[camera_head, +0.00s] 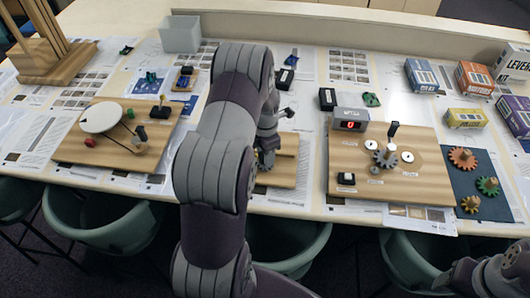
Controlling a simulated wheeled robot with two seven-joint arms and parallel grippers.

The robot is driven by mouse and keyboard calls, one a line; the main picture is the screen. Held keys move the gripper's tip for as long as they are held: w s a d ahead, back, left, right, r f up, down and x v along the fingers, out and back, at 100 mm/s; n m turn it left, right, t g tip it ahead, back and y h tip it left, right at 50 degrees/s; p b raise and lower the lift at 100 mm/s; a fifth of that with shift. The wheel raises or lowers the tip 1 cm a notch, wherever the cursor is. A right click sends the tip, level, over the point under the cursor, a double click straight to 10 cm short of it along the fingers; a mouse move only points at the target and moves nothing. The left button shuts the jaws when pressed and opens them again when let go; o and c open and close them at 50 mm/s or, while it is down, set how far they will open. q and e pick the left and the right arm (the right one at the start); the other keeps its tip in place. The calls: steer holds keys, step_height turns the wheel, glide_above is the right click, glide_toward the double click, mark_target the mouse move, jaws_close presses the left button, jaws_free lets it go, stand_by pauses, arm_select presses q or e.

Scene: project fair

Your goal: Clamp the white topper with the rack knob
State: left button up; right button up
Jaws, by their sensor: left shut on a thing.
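My left arm crosses the middle of the view, and its left gripper (265,157) is low over the middle wooden board (283,174). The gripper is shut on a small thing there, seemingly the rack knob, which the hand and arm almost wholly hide. I cannot make out the white topper; that part of the board is behind my arm. My right gripper (462,277) is at the bottom right corner, away from the table's boards; its jaws are not clear.
The left board (75,149) carries a white disc (100,117). The right board (425,192) has a grey gear (385,158) and a red-digit display (351,120). Coloured gears lie on a blue mat (462,182). Boxes stand at right, a grey bin (181,34) at back left.

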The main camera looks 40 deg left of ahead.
arm_select(q)
steer(key=o, duration=1.1)
steer(key=shift+c, duration=0.2)
steer(key=shift+w+r, duration=0.1)
steer(key=shift+r, duration=0.25)
step_height(320, 180, up, 12)
steer(key=b, duration=0.3)
